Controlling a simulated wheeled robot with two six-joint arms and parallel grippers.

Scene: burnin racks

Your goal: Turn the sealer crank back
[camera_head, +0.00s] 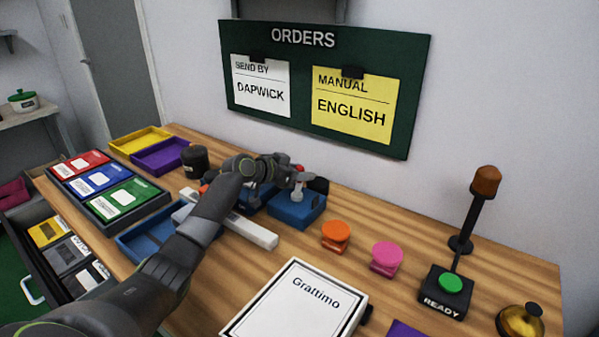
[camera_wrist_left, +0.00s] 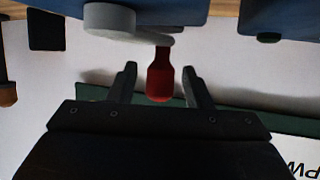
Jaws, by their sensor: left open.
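The sealer is a blue box (camera_head: 297,209) at the back of the table, under my left gripper. Its crank has a grey hub and arm (camera_wrist_left: 110,20) and a red handle (camera_wrist_left: 160,78), close up in the left wrist view. My left gripper (camera_head: 299,176) is open. Its two fingers stand on either side of the red handle, with a visible gap on each side. In the head view the gripper partly hides the crank. My right gripper is in neither view.
A long pale bar (camera_head: 250,232) lies left of the sealer. Orange (camera_head: 335,236) and pink (camera_head: 386,258) stamp-like pieces stand to its right. A white Grattimo board (camera_head: 293,305) lies in front. The green orders board (camera_head: 408,85) hangs on the wall behind.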

